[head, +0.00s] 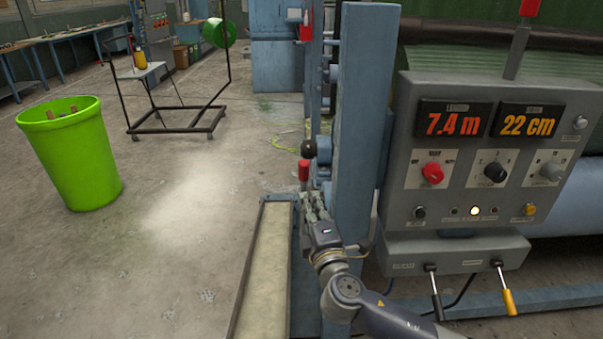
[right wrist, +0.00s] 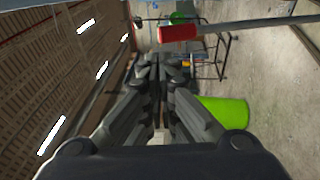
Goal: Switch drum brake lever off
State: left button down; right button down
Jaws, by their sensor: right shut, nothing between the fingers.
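A lever with a red grip (head: 303,171) stands upright beside the blue post (head: 357,120), just beyond my right gripper. A lever with a black ball knob (head: 309,149) is just above it. My right gripper (head: 312,204) is shut and empty, close below the red grip. In the right wrist view the red grip (right wrist: 178,34) and its grey rod lie off to one side of the closed fingertips (right wrist: 158,62), apart from them. I cannot tell which lever is the drum brake lever, as labels are unreadable. My left gripper is not in view.
A grey control panel (head: 412,185) with displays and knobs stands right of the post. Below it hang a black-handled lever (head: 436,299) and a yellow-handled lever (head: 505,290). A green bin (head: 72,160) and a wheeled frame (head: 178,128) stand left, with open floor between.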

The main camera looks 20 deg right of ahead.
aim_at(304, 160)
jog(key=w, duration=0.6)
jog(key=w+d+r+p, duration=0.1)
jog(key=w, duration=0.3)
jog(key=shift+w+r, duration=0.1)
jog(key=shift+g, duration=0.6)
jog(key=w+p, duration=0.1)
jog(key=w+r+p, duration=0.1)
jog(key=w, duration=0.1)
jog(key=w+d+r+p, duration=0.1)
jog(key=shift+w+d+r+p, duration=0.1)
jog(key=shift+w+r+p, duration=0.05)
jog(key=shift+w+p, duration=0.2)
jog(key=shift+w+d, duration=0.2)
jog(key=shift+w, duration=0.35)
jog(key=shift+s, duration=0.1)
